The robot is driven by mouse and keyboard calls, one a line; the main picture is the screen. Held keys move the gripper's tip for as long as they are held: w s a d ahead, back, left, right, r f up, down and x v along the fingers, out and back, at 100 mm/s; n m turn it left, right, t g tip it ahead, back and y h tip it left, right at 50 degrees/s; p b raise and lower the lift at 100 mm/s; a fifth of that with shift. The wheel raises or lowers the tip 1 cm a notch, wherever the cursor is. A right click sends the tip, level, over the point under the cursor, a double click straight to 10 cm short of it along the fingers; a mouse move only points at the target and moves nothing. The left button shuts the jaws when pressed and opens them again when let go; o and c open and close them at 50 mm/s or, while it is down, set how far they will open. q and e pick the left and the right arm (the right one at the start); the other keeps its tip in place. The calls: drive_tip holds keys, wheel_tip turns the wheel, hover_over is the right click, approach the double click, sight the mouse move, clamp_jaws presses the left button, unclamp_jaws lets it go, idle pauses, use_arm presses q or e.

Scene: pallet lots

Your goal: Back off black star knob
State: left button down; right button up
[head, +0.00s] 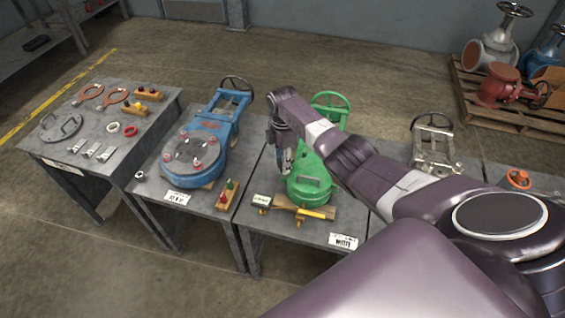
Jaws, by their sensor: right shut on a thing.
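My right gripper (284,160) points down at the left side of the green valve (312,186). It is shut on a small part there, which I take to be the black star knob. The fingers and my arm hide the knob, so its shape and seating cannot be made out. My left gripper is not in view.
Left of it, a blue valve (213,135) with red knobs lies on its own table. A grey table (48,150) with loose parts stands far left. A yellow-handled tool (316,213) lies before the green valve. A metallic valve (434,143) is at right; a pallet (520,118) holds valves behind.

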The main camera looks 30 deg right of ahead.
drive_tip(key=shift+n, duration=1.8)
drive_tip(key=shift+r, duration=0.1)
drive_tip(key=o, duration=1.1)
drive_tip(key=shift+o, duration=0.2)
wheel_tip(320, 180, up, 12)
drive_tip(key=shift+f, duration=0.1)
